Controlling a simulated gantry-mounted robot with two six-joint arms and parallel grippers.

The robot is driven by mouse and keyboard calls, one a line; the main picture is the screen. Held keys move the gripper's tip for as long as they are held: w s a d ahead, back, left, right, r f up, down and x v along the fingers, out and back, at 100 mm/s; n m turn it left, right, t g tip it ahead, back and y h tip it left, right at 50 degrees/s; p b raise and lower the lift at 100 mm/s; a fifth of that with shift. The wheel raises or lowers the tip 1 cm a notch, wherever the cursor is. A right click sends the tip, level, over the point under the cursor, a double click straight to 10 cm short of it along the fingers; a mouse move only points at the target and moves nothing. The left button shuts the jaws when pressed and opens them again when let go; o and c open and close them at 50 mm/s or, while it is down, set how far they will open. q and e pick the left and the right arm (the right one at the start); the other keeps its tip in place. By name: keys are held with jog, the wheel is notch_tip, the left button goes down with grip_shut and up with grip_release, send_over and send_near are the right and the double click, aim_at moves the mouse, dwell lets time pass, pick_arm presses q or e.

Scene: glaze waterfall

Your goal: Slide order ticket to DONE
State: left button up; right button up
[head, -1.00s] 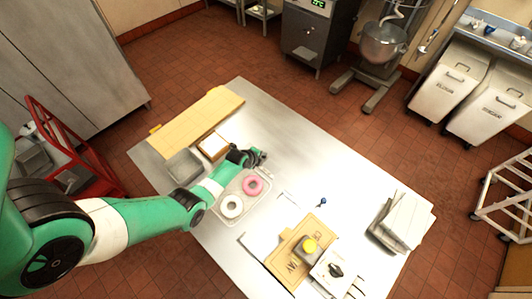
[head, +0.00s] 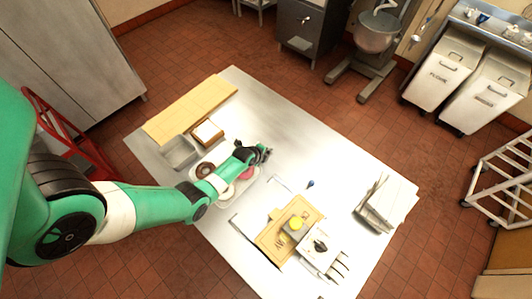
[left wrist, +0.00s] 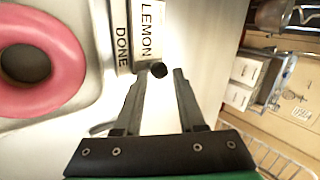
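A small round black knob (left wrist: 158,69) lies at the ticket's lower end. My left gripper (left wrist: 159,78) is open, with its two fingertips apart on either side of the knob and nothing visibly held. In the head view my left gripper (head: 264,153) is over the table, just beyond the donut tray. I cannot make out the ticket in the head view. My right gripper is not in view.
A pink donut (left wrist: 70,65) lies left of the fingers; my arm partly covers the donut tray (head: 222,202). A brown donut (head: 205,169) lies beside my arm. A wooden board (head: 268,241) with a yellow-topped object, a dial box (head: 319,247) and a rack (head: 375,208) stand to the right.

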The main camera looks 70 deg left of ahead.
pick_arm(q)
jog(key=p+v, duration=0.4)
jog(key=v, duration=0.7)
jog(key=shift+s+r+p, duration=0.15)
jog(key=shift+r+p, duration=0.1)
jog(key=shift+p, duration=0.05)
jog(key=shift+d, duration=0.1)
